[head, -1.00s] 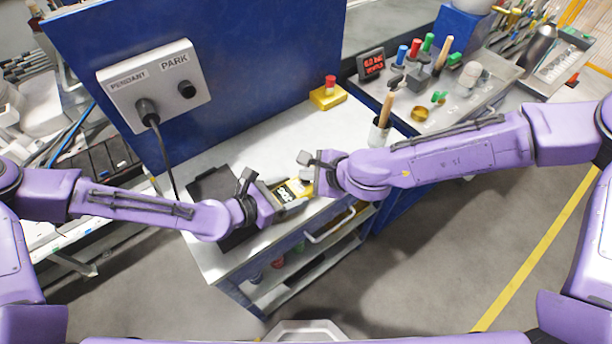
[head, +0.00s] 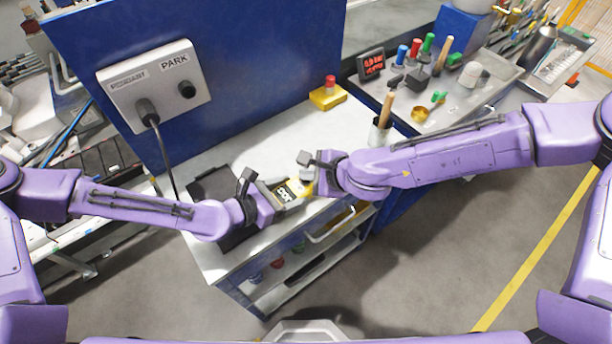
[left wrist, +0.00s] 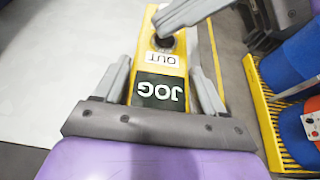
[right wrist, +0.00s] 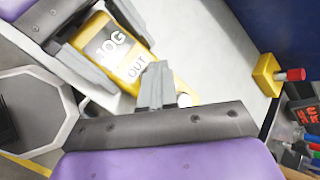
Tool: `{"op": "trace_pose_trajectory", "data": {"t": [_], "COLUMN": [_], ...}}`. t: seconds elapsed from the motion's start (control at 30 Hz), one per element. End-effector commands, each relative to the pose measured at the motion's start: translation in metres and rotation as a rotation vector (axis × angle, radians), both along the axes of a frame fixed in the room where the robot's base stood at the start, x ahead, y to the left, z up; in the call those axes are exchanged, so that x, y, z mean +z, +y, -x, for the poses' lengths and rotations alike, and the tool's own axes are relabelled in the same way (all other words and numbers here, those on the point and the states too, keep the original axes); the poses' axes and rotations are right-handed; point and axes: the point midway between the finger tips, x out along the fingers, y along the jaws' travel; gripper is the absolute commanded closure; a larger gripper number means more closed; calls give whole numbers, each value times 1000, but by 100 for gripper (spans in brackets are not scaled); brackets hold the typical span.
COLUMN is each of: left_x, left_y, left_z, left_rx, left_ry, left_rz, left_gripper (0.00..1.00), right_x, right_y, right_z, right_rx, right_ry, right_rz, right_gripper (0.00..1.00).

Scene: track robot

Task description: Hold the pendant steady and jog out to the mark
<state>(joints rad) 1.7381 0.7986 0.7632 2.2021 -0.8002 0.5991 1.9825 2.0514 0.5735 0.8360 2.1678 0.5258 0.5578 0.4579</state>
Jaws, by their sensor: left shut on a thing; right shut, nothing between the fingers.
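The yellow pendant (head: 291,191), with a dark JOG panel and a white OUT label, is above the bench. My left gripper (head: 266,196) is shut on it; in the left wrist view its fingers (left wrist: 160,88) grip the sides of the pendant (left wrist: 150,55) by the JOG panel. My right gripper (head: 312,184) is shut and empty at the pendant's far end. In the right wrist view its fingertips (right wrist: 156,82) lie close to the OUT label (right wrist: 137,67). A dark round button (left wrist: 163,43) sits beyond that label; I cannot tell whether the fingertips touch it.
A grey box marked PARK (head: 154,84) on the blue panel has a black cable plugged in. A red-digit display (head: 371,63) stands behind, its reading unclear. A yellow block with a red button (head: 328,95) sits on the bench (head: 255,128). A hammer handle (head: 386,108) rises nearby.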

Motion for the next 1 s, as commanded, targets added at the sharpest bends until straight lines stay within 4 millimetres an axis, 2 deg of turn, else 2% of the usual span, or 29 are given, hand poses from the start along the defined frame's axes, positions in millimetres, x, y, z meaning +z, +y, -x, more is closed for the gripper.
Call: {"op": "trace_pose_trajectory", "data": {"t": [0.57, 1.0], "left_x": [0, 0], "left_y": [0, 0], "left_z": [0, 0], "left_rx": [0, 0], "left_ry": [-1, -1], "left_rz": [1, 1], "left_gripper": [86, 86], "right_x": [0, 18], "right_y": [0, 0], "right_z": [0, 0], "right_rx": [0, 0], "right_ry": [1, 1], "right_rz": [1, 1], "right_gripper": [100, 100]}}
